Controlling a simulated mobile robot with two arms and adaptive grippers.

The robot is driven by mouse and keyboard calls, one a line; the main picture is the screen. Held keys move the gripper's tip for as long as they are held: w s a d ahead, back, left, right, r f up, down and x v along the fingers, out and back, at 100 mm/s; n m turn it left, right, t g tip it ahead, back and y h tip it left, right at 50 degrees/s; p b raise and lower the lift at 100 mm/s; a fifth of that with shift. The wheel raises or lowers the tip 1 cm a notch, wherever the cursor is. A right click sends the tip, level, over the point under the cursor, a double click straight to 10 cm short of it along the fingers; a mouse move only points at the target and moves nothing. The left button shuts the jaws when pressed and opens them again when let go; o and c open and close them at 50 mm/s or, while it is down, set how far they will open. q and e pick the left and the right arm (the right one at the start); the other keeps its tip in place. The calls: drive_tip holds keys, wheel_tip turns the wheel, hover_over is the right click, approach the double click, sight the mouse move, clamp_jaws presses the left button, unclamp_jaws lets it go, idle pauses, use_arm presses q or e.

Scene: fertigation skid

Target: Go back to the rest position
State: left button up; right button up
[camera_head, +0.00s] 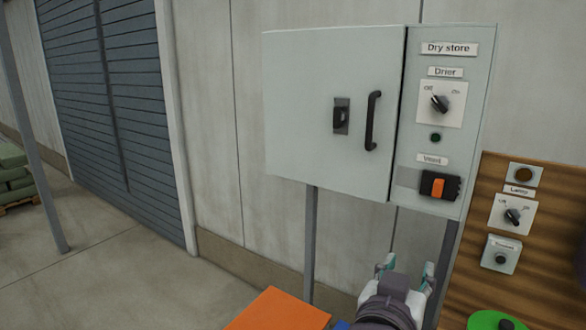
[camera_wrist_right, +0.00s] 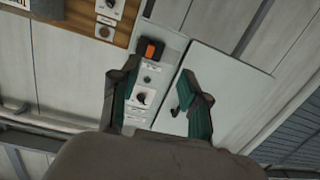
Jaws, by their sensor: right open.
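My right gripper (camera_head: 405,272) shows at the bottom of the head view, below the Dry store cabinet (camera_head: 318,110). Its two fingers are apart with nothing between them. In the right wrist view the gripper (camera_wrist_right: 160,95) also shows open and empty, with the cabinet's control panel behind the gap. The cabinet door is shut, with a black handle (camera_head: 372,120) and a black latch (camera_head: 341,116). The panel has a Drier knob (camera_head: 440,103) and an orange Vent switch (camera_head: 438,187). My left gripper is not in view.
A wooden board (camera_head: 470,260) with a Lamp knob (camera_head: 513,216) is at the right. An orange surface (camera_head: 278,312) and a green round thing (camera_head: 492,320) are at the bottom edge. A grey post (camera_head: 40,150) stands at the left. The floor at left is mostly clear.

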drive_tip(key=s+d+f+n+g+y, duration=0.1)
drive_tip(key=s+f+n+g+y, duration=0.2)
drive_tip(key=f, duration=0.9)
drive_tip(key=s+d+f+n+g+y, duration=0.2)
drive_tip(key=f+y, duration=0.1)
drive_tip(key=f, duration=0.9)
drive_tip(key=s+d+f+n+g+y, duration=0.1)
drive_tip(key=s+f+n+g+y, duration=0.35)
drive_tip(key=s+f, duration=1.05)
wheel_tip(320, 180, down, 24)
drive_tip(key=s+f+m+g+h, duration=0.1)
drive_tip(key=s+m+g, duration=0.1)
drive_tip(key=g, duration=0.1)
drive_tip(key=s+d+f, duration=0.2)
drive_tip(key=s+f, duration=1.3)
drive_tip(key=s, duration=0.1)
drive_tip(key=shift+s+d+f+g+b, duration=0.3)
drive_tip(key=shift+s+d+f+g, duration=0.05)
drive_tip(key=shift+s+d, duration=0.05)
drive_tip(key=shift+h, duration=0.25)
